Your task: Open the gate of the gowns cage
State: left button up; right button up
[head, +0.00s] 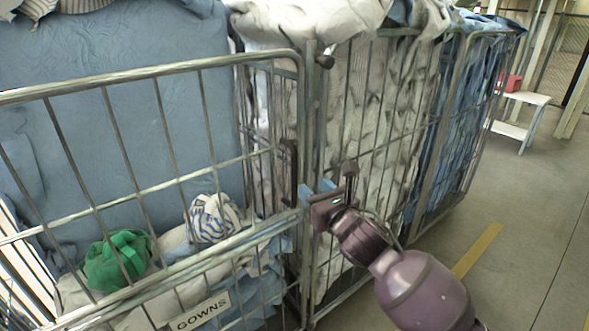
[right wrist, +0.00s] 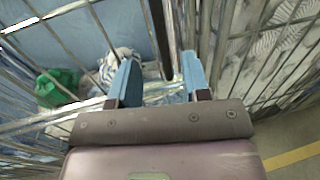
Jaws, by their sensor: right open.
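The gowns cage is a grey wire cage, and its front gate (head: 150,190) spans the left of the head view. A "GOWNS" label (head: 200,312) hangs low on it. A dark upright handle (head: 289,172) is at the gate's right edge; it also shows in the right wrist view (right wrist: 160,35). My right gripper (head: 317,192) is open and empty, just right of the handle in the head view. In the right wrist view its blue fingers (right wrist: 158,72) point towards the handle, which lies ahead between them. I cannot tell whether they touch. My left gripper is not in view.
Inside the cage are blue fabric (head: 120,110), a green bundle (head: 118,260) and a striped bundle (head: 213,218). A cage of white linen (head: 365,110) stands right beside it, with a blue-filled cage (head: 470,120) beyond. Open floor with a yellow line (head: 478,250) lies right.

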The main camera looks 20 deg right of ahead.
aim_at(296, 171)
jog(key=w, duration=0.3)
jog(key=w+a, duration=0.1)
jog(key=w, duration=0.6)
jog(key=shift+w+a, duration=0.1)
jog(key=shift+a, duration=0.2)
grip_shut()
